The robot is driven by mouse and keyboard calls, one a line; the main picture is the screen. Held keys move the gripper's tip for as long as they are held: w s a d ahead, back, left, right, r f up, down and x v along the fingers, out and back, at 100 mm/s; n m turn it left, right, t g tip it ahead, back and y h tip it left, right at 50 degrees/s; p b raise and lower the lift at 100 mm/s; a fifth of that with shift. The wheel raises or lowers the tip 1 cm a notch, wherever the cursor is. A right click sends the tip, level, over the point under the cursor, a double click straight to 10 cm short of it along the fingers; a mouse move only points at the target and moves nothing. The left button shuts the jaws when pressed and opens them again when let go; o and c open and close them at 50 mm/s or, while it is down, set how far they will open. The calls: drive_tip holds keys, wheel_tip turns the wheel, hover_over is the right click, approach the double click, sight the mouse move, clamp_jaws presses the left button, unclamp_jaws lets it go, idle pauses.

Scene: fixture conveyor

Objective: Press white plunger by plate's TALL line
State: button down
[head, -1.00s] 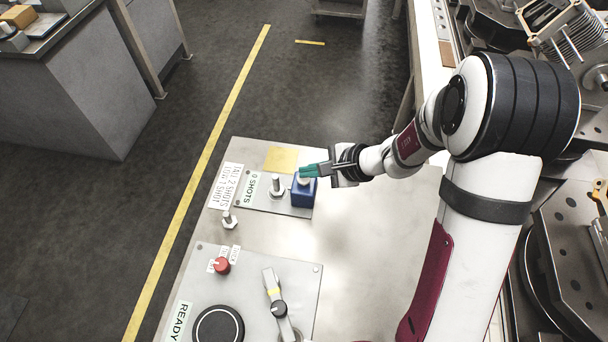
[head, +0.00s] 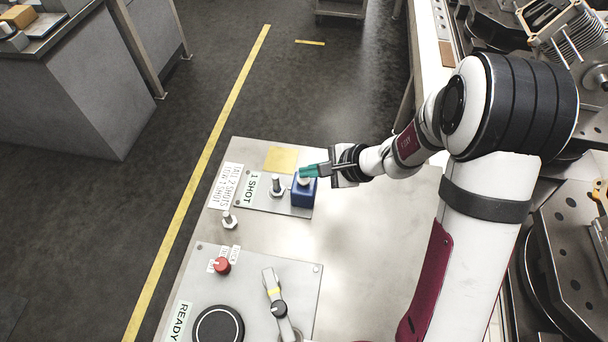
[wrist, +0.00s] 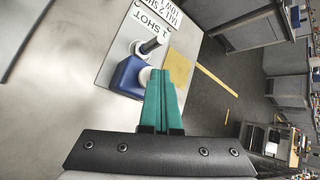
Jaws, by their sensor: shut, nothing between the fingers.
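The white plunger (head: 303,181) sits on top of a blue block (head: 304,196) on a small grey plate (head: 282,209). In the wrist view the plunger's white rim (wrist: 145,76) shows beside my fingertips. My gripper (head: 304,172) is shut and empty, its green fingers at the plunger top; they hide part of it, and contact is hard to tell. A white text plate (head: 225,186) reads "TALL 2 SHOTS" and "LOW 1 SHOT", its second line partly hard to read. The counter label (head: 250,188) reads "1 SHOT". A metal bolt-like post (head: 277,186) stands upright left of the block.
A second bolt-like part (head: 229,220) stands on the bench near the text plate. A front panel holds a red knob (head: 222,265), a lever (head: 275,292), a black round disc (head: 218,326) and a "READY" label (head: 180,322). A yellow square (head: 281,159) lies behind. The bench's right side is clear.

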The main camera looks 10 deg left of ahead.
drive_tip(key=shift+r, duration=0.75)
drive_tip(key=shift+r, duration=2.5)
idle(0.3)
wheel_tip(320, 180, up, 4)
drive_tip(key=shift+f, duration=0.1)
drive_tip(key=shift+f, duration=4.45)
